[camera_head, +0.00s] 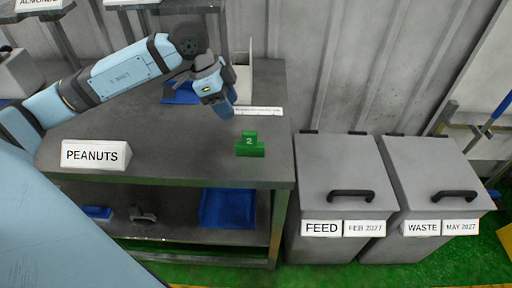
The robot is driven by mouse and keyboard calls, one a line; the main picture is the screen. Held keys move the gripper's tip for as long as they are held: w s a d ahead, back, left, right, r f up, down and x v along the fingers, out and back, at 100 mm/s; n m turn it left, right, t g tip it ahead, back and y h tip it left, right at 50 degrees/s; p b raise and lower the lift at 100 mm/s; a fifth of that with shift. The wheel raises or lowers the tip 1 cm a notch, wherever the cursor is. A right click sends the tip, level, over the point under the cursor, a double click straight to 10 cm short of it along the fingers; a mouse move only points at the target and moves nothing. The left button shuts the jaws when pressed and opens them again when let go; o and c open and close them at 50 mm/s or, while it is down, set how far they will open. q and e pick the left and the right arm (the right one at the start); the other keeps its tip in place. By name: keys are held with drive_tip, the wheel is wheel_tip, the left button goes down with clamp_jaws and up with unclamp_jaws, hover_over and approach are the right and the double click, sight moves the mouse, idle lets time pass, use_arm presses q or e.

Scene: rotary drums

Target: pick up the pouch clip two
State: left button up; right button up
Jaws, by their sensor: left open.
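A green pouch clip marked 2 (250,150) stands on the grey bench top (190,150), near its right front part. My left gripper (226,107) is above the bench, up and to the left of the clip, pointing down. It is open and apart from the clip. My left arm reaches in from the left over the bench. My right gripper does not show.
A white PEANUTS sign (96,154) stands at the bench's front left. A pale upright holder (243,82) and a blue item (180,94) are behind the gripper. A blue tray (228,208) lies on the lower shelf. FEED (345,175) and WASTE (432,170) bins stand to the right.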

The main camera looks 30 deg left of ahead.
sight(248, 132)
use_arm(q)
drive_tip(key=x, duration=0.5)
drive_tip(key=shift+f, duration=0.1)
drive_tip(key=x, duration=0.6)
drive_tip(key=shift+w+d+b, duration=0.3)
drive_tip(key=shift+d+b, duration=0.1)
clamp_jaws()
